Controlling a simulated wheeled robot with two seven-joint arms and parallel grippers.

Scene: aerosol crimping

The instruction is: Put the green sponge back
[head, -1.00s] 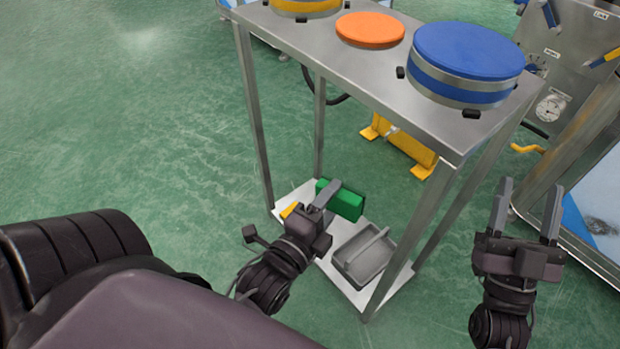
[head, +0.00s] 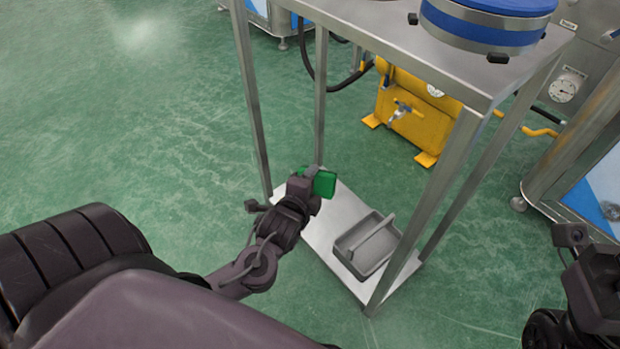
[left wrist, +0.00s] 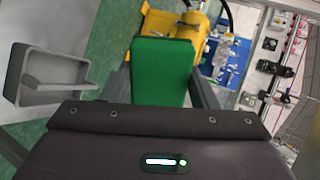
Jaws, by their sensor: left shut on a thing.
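The green sponge (head: 324,183) is held in my left gripper (head: 308,174), above the left part of the cart's lower shelf (head: 338,212). In the left wrist view the sponge (left wrist: 161,72) sits between the two fingers, which are shut on it. Whether the sponge touches the shelf cannot be told. A grey tray with a handle bar (head: 345,246) stands on the right part of the lower shelf; it also shows in the left wrist view (left wrist: 45,97). My right gripper is at the right edge of the head view, where its fingers cannot be made out.
The metal cart's legs (head: 250,110) and top (head: 440,60) stand around and above the lower shelf. A blue round container (head: 480,35) is on the top. A yellow unit (head: 420,118) stands on the floor behind. Green floor at left is clear.

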